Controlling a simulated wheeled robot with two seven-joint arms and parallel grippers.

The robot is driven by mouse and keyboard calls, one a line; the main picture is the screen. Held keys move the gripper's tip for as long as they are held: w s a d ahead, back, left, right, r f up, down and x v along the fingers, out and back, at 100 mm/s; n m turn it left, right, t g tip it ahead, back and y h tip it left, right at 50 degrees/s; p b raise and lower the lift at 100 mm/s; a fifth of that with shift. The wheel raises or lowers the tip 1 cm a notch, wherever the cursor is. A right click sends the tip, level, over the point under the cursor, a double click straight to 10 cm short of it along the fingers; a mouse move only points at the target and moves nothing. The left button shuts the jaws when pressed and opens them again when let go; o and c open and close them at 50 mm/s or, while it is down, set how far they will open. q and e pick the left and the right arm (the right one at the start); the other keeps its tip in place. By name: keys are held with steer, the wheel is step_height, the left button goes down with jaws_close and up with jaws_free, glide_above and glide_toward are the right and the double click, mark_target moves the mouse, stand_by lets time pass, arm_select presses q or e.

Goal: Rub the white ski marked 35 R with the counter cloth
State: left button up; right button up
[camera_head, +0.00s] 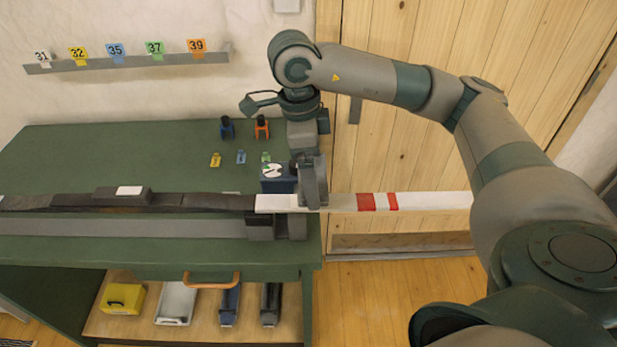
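A long ski lies across the front of the green bench. Its white part (340,202) with red bands sticks out past the bench's right edge, and a dark stretch (210,202) continues to the left. I cannot read a 35 R mark on it. My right gripper (311,190) points down at the white part near the bench's right end, hiding a bit of it. I cannot tell whether its fingers are open or what they hold. A dark blue block with a white top (272,172) is just left of it. I cannot make out a counter cloth. My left gripper is out of view.
Blue (226,128) and orange (262,127) clamp-like items stand at the back of the green bench (90,160). Small yellow, blue and green tags lie before them. A rail (130,62) with numbered tags is on the wall. A shelf below holds a yellow box (122,298).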

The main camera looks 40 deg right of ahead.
steer(key=shift+r+p, duration=0.65)
steer(key=shift+r, duration=0.75)
